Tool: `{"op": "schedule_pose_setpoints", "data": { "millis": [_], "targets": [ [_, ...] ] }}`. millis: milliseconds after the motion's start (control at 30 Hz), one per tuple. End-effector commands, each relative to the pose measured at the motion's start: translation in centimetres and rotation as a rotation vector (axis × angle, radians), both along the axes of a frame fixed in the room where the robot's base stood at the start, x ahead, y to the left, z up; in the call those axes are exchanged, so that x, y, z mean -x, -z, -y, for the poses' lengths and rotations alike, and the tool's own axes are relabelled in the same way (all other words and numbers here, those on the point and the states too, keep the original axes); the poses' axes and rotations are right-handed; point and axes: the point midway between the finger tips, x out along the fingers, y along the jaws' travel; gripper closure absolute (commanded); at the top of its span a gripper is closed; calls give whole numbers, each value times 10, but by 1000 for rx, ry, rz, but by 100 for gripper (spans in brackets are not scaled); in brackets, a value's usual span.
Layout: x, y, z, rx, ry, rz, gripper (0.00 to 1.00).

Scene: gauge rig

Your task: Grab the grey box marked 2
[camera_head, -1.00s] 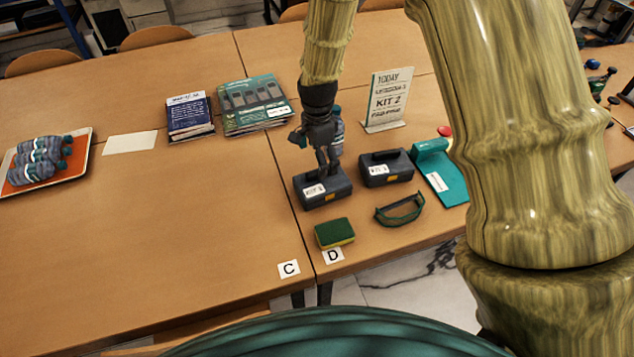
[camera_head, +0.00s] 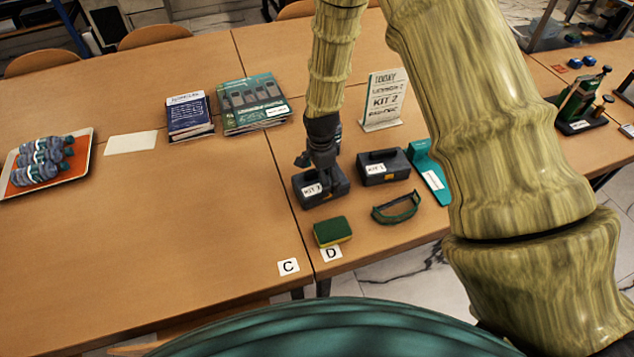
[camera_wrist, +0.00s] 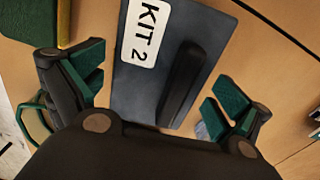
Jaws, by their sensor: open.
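The grey box marked KIT 2 (camera_head: 318,201) sits on the table near the seam, its white label facing front. In the wrist view the box (camera_wrist: 135,88) fills the middle, with its "KIT 2" label and dark raised handle clear. My gripper (camera_head: 325,180) is right over the box, pointing down, and partly hides its top. In the wrist view my gripper (camera_wrist: 158,83) is open, with green-padded fingers apart on either side of the box and its handle. The fingers do not appear closed on anything.
A second grey box (camera_head: 383,167) stands close to the right. Teal-framed goggles (camera_head: 396,208) and a green-yellow sponge (camera_head: 332,231) lie in front.

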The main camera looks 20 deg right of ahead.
Motion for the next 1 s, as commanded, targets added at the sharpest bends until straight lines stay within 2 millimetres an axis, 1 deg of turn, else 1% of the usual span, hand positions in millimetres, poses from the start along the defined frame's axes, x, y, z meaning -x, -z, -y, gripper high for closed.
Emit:
{"op": "schedule_pose_setpoints", "data": {
  "millis": [100,200,500,567,700,800,1000],
  "targets": [
    [0,9,0,0,2,-1,0],
    [0,14,0,0,2,-1,0],
    [0,17,0,0,1,0,0],
    [0,17,0,0,1,0,9],
    [0,17,0,0,1,0,35],
    [0,16,0,0,1,0,50],
    [0,16,0,0,1,0,50]
  ]
}}
